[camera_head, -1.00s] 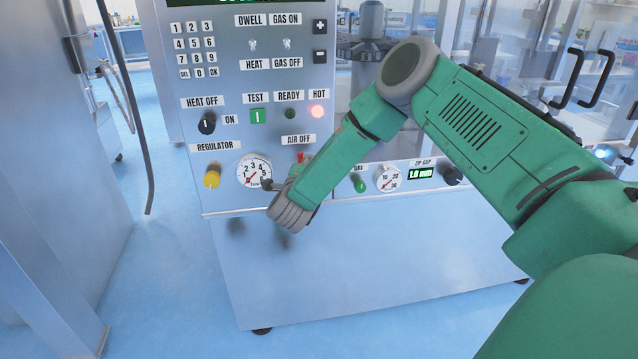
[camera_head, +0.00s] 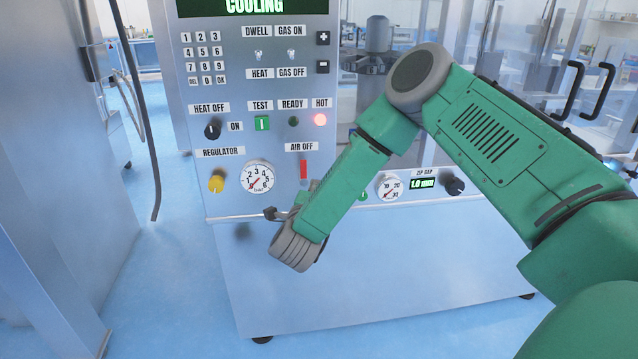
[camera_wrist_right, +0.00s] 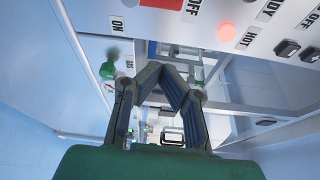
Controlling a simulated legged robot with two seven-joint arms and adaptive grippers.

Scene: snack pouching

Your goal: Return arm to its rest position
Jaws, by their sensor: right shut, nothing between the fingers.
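My right arm, green with grey joints, comes in from the right in the head view and reaches down in front of the machine's control panel (camera_head: 272,80). Its grey wrist (camera_head: 296,248) is just below the panel's lower edge. The right gripper is mostly hidden behind the wrist in the head view. In the right wrist view my right gripper (camera_wrist_right: 166,72) is shut and empty, its dark fingers closed together. It is apart from the panel controls. My left gripper is not in view.
The panel carries a red AIR OFF lever (camera_head: 303,169), a yellow regulator knob (camera_head: 216,181), a pressure gauge (camera_head: 257,177) and a lit HOT lamp (camera_head: 320,119). Its display (camera_head: 255,6) reads COOLING. A steel cabinet (camera_head: 50,150) stands at left. Blue floor (camera_head: 170,270) is clear between them.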

